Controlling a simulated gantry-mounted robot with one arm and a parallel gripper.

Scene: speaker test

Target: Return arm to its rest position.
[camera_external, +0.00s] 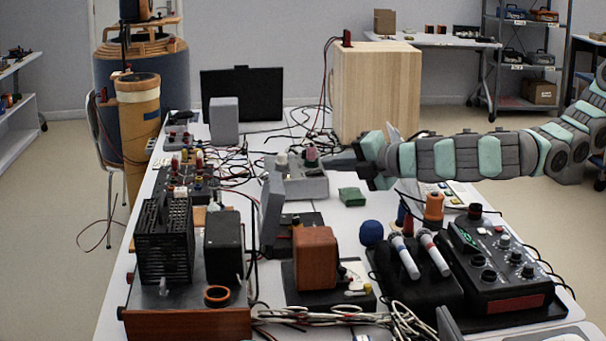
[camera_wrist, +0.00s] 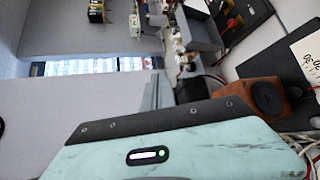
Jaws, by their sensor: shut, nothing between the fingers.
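My arm, teal and grey, reaches in from the right edge of the external view, nearly level above the table (camera_external: 115,307). My gripper (camera_external: 333,162) is at its left end, pointing left, in front of the light wooden box (camera_external: 376,95) and close to a grey device with knobs (camera_external: 305,184). I cannot tell from the picture how far apart they are. The gripper is shut and holds nothing. In the wrist view, my teal wrist housing fills the bottom, and grey fingers (camera_wrist: 157,92) stick up beyond it.
A dark laptop screen (camera_external: 242,96) and grey box (camera_external: 224,121) are further left. Cables clutter the tabletop. Open floor lies right of the table.

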